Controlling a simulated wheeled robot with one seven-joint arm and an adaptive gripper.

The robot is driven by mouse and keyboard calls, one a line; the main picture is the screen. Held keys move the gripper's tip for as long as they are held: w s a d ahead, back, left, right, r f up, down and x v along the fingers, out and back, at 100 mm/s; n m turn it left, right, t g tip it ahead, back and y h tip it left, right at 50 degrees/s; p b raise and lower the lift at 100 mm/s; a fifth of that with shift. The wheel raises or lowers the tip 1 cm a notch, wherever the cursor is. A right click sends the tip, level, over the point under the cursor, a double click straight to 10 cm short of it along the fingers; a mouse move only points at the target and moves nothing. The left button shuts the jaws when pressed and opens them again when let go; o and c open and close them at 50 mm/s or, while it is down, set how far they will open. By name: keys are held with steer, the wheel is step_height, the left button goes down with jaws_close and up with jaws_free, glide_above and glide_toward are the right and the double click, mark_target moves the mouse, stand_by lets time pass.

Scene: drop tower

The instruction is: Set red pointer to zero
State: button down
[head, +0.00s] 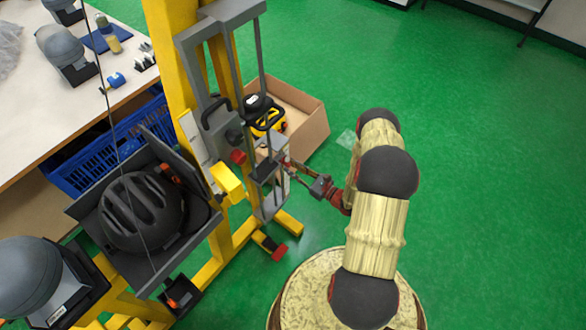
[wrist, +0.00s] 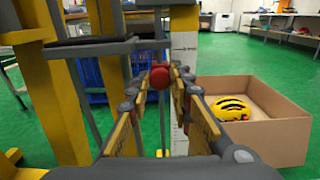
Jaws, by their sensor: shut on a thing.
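The red pointer (wrist: 160,77) shows in the wrist view as a round red knob between my fingertips. A white scale strip (wrist: 182,60) with dark marks stands upright just behind and to the right of it. My gripper (wrist: 160,86) is shut on the red pointer. In the head view my gripper (head: 285,164) reaches in from the right to the drop tower's rails, and the pointer between the fingers cannot be made out clearly. The yellow drop tower (head: 172,50) stands left of my gripper. The number beside the pointer is too small to read.
A cardboard box (head: 312,128) stands behind the tower, with a yellow helmet (wrist: 230,108) inside. A black helmet (head: 140,212) sits in a grey holder at the tower's left. A workbench (head: 30,125) is at the far left. The green floor to the right is clear.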

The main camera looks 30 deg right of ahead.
step_height(320, 180, up, 3)
steer(key=shift+f+p, duration=0.1)
steer(key=shift+p, duration=0.65)
steer(key=c, duration=1.7)
jaws_free()
steer(key=shift+o, duration=0.6)
steer(key=v, duration=1.2)
